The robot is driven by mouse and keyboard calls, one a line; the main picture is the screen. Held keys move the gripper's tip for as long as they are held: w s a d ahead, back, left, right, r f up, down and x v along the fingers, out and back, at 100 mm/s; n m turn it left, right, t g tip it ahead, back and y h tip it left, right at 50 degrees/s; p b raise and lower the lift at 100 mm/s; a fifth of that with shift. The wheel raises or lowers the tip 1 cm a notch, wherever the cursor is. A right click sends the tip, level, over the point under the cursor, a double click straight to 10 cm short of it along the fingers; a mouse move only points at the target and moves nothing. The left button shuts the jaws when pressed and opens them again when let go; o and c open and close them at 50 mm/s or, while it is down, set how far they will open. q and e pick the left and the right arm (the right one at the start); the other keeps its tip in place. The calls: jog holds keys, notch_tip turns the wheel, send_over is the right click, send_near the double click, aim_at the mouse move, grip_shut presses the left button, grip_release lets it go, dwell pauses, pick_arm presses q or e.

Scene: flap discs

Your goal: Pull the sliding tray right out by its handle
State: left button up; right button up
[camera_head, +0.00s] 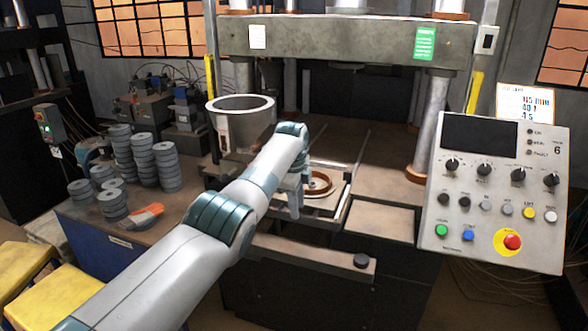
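The sliding tray (340,212) lies in the press between two light rails, with a round copper-coloured ring mould (319,183) on it. My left arm reaches in from the lower left. My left gripper (295,212) points down at the tray's left front, beside the ring mould. The arm hides part of the tray, and the finger gap does not show clearly. My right gripper is out of view.
A grey pot (241,118) stands left of the press opening. Stacks of grey discs (166,165) and an orange-grey glove (146,215) lie on the left bench. A control panel (495,195) stands at the right. Press columns (430,125) flank the opening.

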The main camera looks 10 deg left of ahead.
pick_arm(q)
jog(key=s+r+b, duration=0.3)
jog(key=r+b, duration=0.2)
jog(key=r, duration=1)
jog(key=shift+a+r, duration=0.3)
jog(key=shift+r, duration=0.1)
jog(key=shift+d, duration=0.1)
